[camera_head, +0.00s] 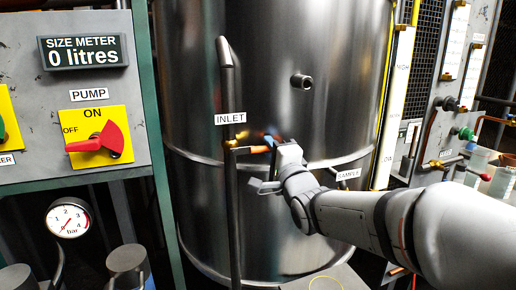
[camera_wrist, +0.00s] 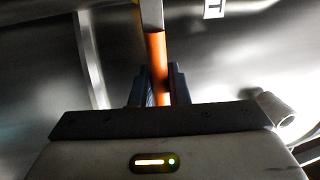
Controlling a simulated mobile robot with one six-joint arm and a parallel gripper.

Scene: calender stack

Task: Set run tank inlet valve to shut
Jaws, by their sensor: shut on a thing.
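The inlet valve (camera_head: 229,144) is a brass body on a dark vertical pipe, just below the INLET label (camera_head: 230,119) on the steel tank. Its orange handle (camera_head: 254,149) sticks out to the right, about level and across the pipe. My gripper (camera_head: 277,145) is at the handle's outer end, shut on it. In the wrist view the orange handle (camera_wrist: 156,52) runs down between my two dark fingers. The fingers hide the handle's end.
The tank (camera_head: 290,50) curves close behind the handle. A SAMPLE label (camera_head: 348,174) and small fitting sit to the right of my gripper. At left, a grey panel carries a red pump switch (camera_head: 95,142) and a meter (camera_head: 83,52) reading 0 litres. A pressure gauge (camera_head: 68,218) stands below.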

